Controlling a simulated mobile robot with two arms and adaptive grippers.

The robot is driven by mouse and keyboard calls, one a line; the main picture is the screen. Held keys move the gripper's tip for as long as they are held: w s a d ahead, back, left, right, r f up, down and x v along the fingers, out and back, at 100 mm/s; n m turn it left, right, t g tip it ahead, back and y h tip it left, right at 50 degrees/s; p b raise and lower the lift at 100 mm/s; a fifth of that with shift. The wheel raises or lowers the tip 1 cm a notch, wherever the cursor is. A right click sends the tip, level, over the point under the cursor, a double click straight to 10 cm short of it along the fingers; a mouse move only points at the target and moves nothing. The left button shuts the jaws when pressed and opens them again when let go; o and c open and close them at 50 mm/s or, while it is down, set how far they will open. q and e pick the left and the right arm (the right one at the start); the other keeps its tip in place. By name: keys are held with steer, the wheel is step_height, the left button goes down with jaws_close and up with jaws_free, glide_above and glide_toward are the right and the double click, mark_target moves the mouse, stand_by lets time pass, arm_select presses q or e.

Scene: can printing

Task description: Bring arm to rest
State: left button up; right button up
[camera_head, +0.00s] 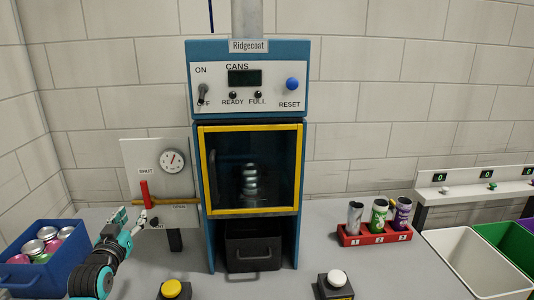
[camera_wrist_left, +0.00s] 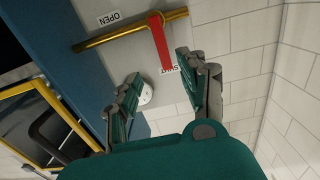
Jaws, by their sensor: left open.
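My left gripper (camera_head: 128,222) is at the lower left in the head view, just left of and in front of the white valve panel (camera_head: 132,164). It is open and empty. In the left wrist view my left gripper (camera_wrist_left: 158,66) has its two fingers spread, with nothing between them. The red valve handle (camera_head: 145,194) stands upright across the brass pipe (camera_head: 178,202), pointing to the SHUT label. The red handle (camera_wrist_left: 159,40) also shows ahead of the fingers in the left wrist view, apart from them. My right gripper is not in view.
The Ridgecoat machine (camera_head: 250,75) stands mid-table, with a silvery stack behind its yellow-framed door (camera_head: 254,211). A blue bin of cans (camera_head: 30,275) is at left. A red rack (camera_head: 376,239) holds three cans. Yellow (camera_head: 172,288) and white (camera_head: 337,278) buttons are in front. Bins (camera_head: 470,255) stand right.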

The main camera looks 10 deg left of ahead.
arm_select(q)
steer(key=s+d+f+m+g+h, duration=0.3)
steer(key=s+d+f+g, duration=0.4)
steer(key=s+d+f, duration=0.95)
steer(key=s+d+f+m+g+h, duration=0.1)
steer(key=s+d+f+g, duration=0.25)
steer(key=s, duration=0.65)
steer(key=s+d+f+m+g, duration=0.1)
steer(key=s+d+f+g, duration=0.25)
steer(key=s, duration=0.55)
step_height(320, 180, down, 27)
steer(key=s+d+g+b, duration=0.1)
steer(key=b, duration=0.1)
steer(key=s+a+f+g+b, duration=0.1)
steer(key=s+a+f+b, duration=0.1)
steer(key=s+f, duration=1.5)
step_height(320, 180, down, 3)
steer(key=shift+s+a+r, duration=0.15)
steer(key=shift+s+a, duration=0.15)
steer(key=shift+a, duration=0.25)
